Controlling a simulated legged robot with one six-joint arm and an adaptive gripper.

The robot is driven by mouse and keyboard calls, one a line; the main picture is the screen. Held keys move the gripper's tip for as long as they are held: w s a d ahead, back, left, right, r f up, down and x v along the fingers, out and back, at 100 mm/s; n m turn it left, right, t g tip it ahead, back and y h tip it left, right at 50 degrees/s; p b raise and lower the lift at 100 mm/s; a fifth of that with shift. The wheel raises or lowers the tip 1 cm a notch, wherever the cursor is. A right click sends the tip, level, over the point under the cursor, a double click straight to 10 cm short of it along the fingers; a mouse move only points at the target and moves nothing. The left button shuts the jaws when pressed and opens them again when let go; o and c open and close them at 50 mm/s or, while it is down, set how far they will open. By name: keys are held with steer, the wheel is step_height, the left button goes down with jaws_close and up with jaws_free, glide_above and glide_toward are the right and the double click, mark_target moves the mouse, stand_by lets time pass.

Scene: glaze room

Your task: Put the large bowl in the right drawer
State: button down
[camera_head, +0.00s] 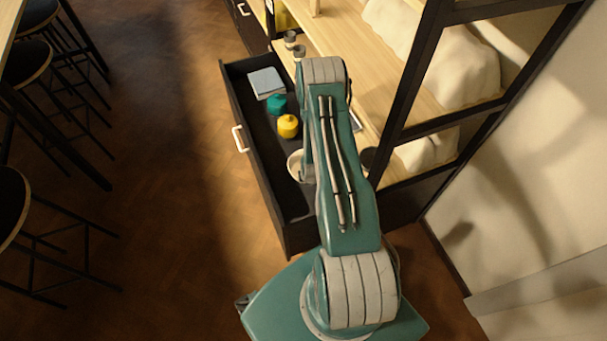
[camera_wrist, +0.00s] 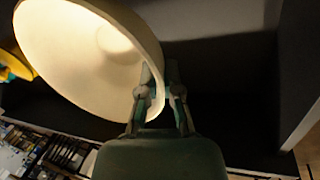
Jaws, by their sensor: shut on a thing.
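The large bowl (camera_wrist: 85,60) is cream and fills the upper left of the wrist view, tilted with its inside showing. My gripper (camera_wrist: 160,72) is shut on its rim, one finger on each side of the wall. In the head view the bowl (camera_head: 295,164) shows only in part beside my arm, within the outline of the open dark drawer (camera_head: 262,175). My arm hides my gripper and the rest of the bowl there. I cannot tell whether the bowl touches the drawer floor.
The drawer also holds a pale flat book-like item (camera_head: 266,82), a teal item (camera_head: 277,104) and a yellow item (camera_head: 288,126). Its near end looks bare. A wooden counter (camera_head: 355,60) and dark shelf frame (camera_head: 415,75) stand to the right. Stools (camera_head: 25,60) stand at left.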

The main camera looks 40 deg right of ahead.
steer(key=shift+d+f, duration=0.1)
steer(key=shift+f, duration=2.7)
steer(key=c, duration=0.8)
jaws_free()
